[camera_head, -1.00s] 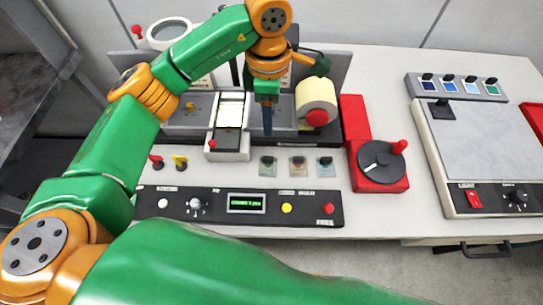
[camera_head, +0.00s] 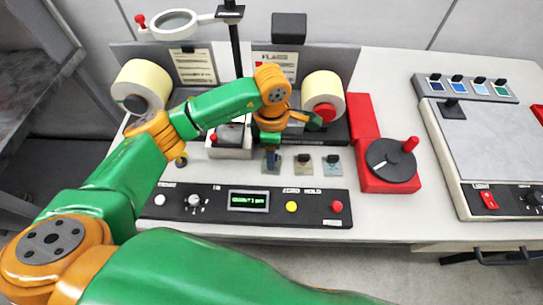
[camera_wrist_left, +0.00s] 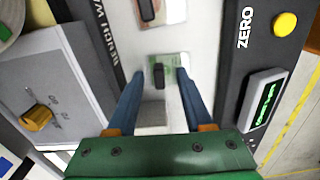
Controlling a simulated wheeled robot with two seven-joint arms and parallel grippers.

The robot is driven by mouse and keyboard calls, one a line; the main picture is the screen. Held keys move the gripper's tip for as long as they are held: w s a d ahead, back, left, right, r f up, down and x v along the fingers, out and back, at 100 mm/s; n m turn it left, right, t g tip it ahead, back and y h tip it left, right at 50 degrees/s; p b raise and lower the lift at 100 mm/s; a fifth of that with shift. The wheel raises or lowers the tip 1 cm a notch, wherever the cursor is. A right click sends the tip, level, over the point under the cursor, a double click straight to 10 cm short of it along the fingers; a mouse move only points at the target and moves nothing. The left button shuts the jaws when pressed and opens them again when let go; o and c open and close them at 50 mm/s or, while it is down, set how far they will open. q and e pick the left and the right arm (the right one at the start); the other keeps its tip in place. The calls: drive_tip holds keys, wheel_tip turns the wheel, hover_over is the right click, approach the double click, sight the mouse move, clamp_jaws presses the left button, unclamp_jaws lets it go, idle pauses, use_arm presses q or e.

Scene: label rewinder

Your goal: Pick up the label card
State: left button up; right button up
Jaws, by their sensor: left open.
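Several small label cards with dark upright grips lie on the white table; three show in a row behind the control panel. The greenish card (camera_wrist_left: 172,66) is between my left gripper's (camera_wrist_left: 160,76) two blue fingers in the left wrist view, its black grip (camera_wrist_left: 159,76) standing in the gap. My left gripper is open, pointing down over this card, and I see no finger touching the grip. In the head view the gripper (camera_head: 270,163) covers much of the greenish card. The tan card (camera_head: 303,165) and the bluish card (camera_head: 332,166) lie to its right. My right gripper is not in view.
The black control panel (camera_head: 262,219) runs along the front. The rewinder's white block (camera_head: 231,148) and paper rolls (camera_head: 323,92) stand behind. A red crank unit (camera_head: 388,178) is right of the cards. A magnifier (camera_head: 174,22) is at the back left.

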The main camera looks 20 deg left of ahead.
use_arm(q)
drive_tip(key=shift+w, duration=0.1)
drive_tip(key=shift+c, duration=0.7)
clamp_jaws()
drive_tip(key=shift+r+b, duration=0.45)
drive_tip(key=shift+b, duration=0.15)
drive_tip(key=shift+r+b, duration=0.65)
drive_tip(key=shift+r, duration=0.05)
drive_tip(key=s+d+r+b, duration=0.2)
drive_tip(key=s+d+r, duration=0.5)
drive_tip(key=s+r, duration=0.3)
drive_tip(key=shift+s+d+r, duration=0.3)
drive_tip(key=shift+s+r, duration=0.05)
drive_tip(key=shift+s, duration=0.65)
